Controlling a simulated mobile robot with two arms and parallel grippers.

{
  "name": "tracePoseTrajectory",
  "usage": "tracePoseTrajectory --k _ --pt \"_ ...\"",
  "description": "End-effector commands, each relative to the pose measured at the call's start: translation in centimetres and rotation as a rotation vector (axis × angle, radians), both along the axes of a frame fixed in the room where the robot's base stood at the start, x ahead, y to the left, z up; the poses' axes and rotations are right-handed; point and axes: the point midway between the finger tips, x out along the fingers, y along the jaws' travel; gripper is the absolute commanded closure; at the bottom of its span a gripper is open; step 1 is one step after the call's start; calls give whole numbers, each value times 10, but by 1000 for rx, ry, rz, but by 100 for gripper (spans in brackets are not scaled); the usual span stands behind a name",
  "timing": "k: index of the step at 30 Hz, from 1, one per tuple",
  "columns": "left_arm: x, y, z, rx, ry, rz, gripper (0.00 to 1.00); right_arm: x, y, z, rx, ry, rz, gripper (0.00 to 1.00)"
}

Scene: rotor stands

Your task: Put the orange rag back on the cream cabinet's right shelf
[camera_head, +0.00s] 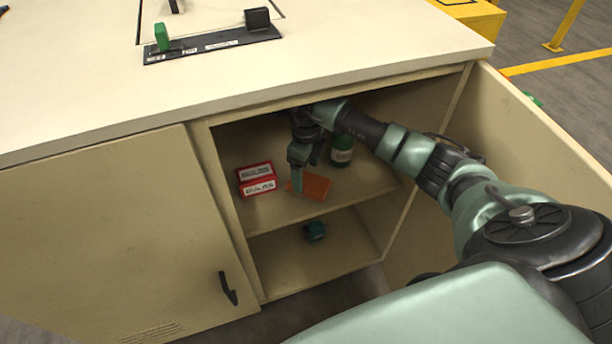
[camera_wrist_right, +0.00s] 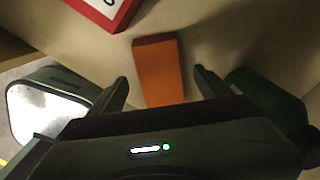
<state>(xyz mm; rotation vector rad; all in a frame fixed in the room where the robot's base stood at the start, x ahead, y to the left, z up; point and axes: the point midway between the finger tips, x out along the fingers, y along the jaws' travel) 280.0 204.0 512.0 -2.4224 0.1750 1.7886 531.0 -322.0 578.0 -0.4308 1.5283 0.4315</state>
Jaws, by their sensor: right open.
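The orange rag (camera_head: 316,186) lies on the upper shelf (camera_head: 270,208) of the cream cabinet's open right compartment. My right gripper (camera_head: 297,180) reaches into the compartment from the right and is at the rag, in front of part of it. In the right wrist view the rag (camera_wrist_right: 159,70) shows between the two spread fingertips of the right gripper (camera_wrist_right: 160,85). The fingers are apart, with a gap on each side of the rag. My left gripper is not in view.
Red and white boxes (camera_head: 257,181) stand left of the rag. A green container (camera_head: 342,151) stands behind it to the right. A small dark green item (camera_head: 314,231) lies on the lower shelf. The cabinet's right door (camera_head: 500,130) is open; its left door (camera_head: 110,235) is shut.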

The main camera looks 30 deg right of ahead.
Motion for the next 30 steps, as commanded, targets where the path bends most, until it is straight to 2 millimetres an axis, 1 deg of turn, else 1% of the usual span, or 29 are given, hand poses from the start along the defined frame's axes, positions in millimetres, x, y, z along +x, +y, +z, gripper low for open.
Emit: tracePoseTrajectory --k 1,3,6,9,30 --pt "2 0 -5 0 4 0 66 1 -1 12 -1 -3 0 21" --pt "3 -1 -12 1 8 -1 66 1 0 24 -2 -3 0 21" --pt "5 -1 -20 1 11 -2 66 1 0 35 0 -2 0 21" --pt "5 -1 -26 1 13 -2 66 0 0 41 0 -1 -1 21" --pt "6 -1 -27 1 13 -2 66 0 0 43 0 0 -1 21"
